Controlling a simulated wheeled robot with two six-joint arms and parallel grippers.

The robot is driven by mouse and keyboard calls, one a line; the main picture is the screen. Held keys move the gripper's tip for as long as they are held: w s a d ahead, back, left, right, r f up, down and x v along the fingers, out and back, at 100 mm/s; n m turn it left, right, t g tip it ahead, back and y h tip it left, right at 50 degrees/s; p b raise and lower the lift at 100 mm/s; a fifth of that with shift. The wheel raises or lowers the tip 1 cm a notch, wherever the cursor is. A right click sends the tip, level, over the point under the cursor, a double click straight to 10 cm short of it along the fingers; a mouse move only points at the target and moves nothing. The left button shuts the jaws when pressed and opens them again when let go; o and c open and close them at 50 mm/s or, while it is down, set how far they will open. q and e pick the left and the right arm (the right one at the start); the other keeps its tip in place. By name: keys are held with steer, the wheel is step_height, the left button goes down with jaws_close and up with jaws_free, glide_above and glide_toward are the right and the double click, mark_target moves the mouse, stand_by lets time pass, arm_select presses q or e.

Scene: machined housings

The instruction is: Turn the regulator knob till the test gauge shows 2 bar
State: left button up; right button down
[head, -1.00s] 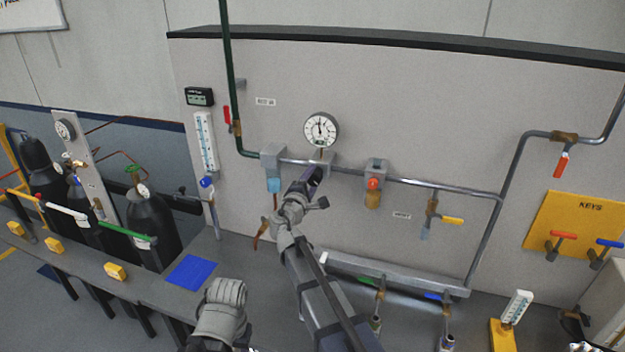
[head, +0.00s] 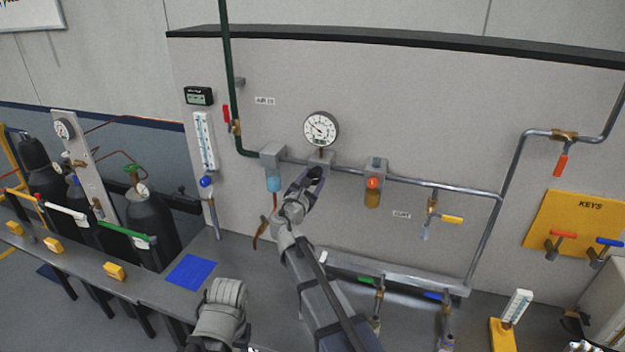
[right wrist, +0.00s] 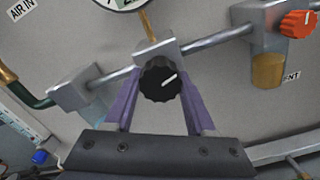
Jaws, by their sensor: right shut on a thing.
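The test gauge (head: 321,129) is a round white dial on the panel above the pipe. Its needle points to the upper left; the figures are too small to read. The regulator is a grey block (right wrist: 154,52) on the pipe, with a black round knob (right wrist: 160,83) in front. The knob's white mark points to the upper right in the right wrist view. My right gripper (head: 316,174) is shut on the knob, its purple fingers on either side of it. My left gripper is not in view.
A filter with a blue bowl (head: 273,184) hangs left of the regulator. A unit with an orange knob (head: 374,183) and amber bowl is close on the right. A yellow-handled valve (head: 452,220) sits farther right. A blue mat (head: 190,271) lies on the bench.

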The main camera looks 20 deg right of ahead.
steer(key=shift+s+f+n, duration=0.1)
steer(key=shift+n, duration=0.9)
steer(key=shift+c, duration=1.1)
jaws_free()
steer(key=v, duration=0.7)
steer(key=shift+s+a, duration=0.2)
steer(key=shift+s, duration=0.1)
